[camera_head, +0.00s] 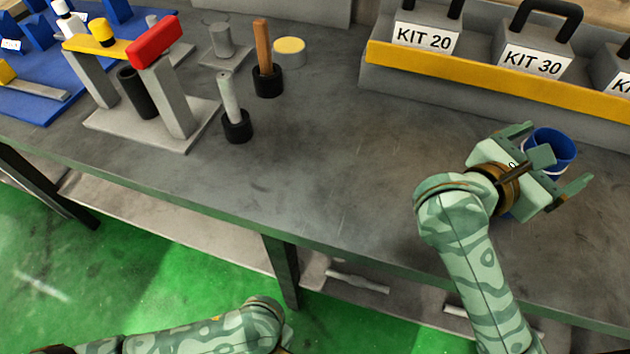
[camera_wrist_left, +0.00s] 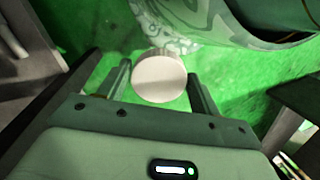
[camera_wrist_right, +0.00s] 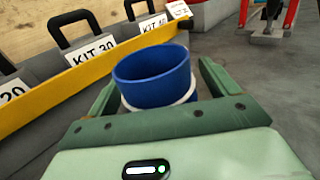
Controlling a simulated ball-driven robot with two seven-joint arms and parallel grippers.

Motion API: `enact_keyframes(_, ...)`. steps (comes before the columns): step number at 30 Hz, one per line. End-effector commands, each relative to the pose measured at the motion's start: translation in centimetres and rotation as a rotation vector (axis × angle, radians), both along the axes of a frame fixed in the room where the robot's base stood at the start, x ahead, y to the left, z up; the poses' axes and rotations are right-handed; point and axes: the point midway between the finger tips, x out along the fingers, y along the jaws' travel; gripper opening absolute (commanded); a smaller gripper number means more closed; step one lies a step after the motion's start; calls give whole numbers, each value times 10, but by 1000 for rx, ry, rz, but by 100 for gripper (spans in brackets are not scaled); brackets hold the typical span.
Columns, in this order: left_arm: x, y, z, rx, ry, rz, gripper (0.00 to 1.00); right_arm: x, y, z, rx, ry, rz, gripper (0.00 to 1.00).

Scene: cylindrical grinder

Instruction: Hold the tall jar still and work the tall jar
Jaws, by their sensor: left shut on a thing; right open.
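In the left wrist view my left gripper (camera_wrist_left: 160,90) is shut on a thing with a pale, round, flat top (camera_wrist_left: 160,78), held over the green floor. The thing's sides are hidden, so I cannot tell whether it is the tall jar. My left gripper is outside the head view. My right gripper (camera_head: 552,160) is open at a blue round container (camera_head: 550,146) with a white band, on the bench at the right. The right wrist view shows this blue container (camera_wrist_right: 152,76) upright and open-topped between the spread fingers; I cannot tell whether they touch it.
A grey rack with a yellow strip (camera_head: 480,76) holds kit cases (camera_head: 535,40) behind the blue container. A stand with a red block (camera_head: 155,42) and black-based pieces (camera_head: 237,125) occupy the bench's left. The bench middle (camera_head: 330,160) is clear.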

Motion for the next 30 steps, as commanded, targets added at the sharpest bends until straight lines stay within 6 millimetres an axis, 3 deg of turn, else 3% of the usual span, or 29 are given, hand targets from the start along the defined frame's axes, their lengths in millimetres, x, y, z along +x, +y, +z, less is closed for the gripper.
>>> enact_keyframes(7,0,0,1,-1,-1,0,43,0,0,1,0,0,0,86)
enact_keyframes(8,0,0,1,-1,-1,0,43,0,0,0,0,0,0,81)
enact_keyframes(13,0,0,1,-1,-1,0,43,0,0,0,0,0,0,35)
enact_keyframes(23,1,0,4,0,-4,0,43,-1,0,6,-1,-3,-1,35)
enact_keyframes(30,6,0,28,0,-27,0,43,-1,0,52,1,-9,-1,35)
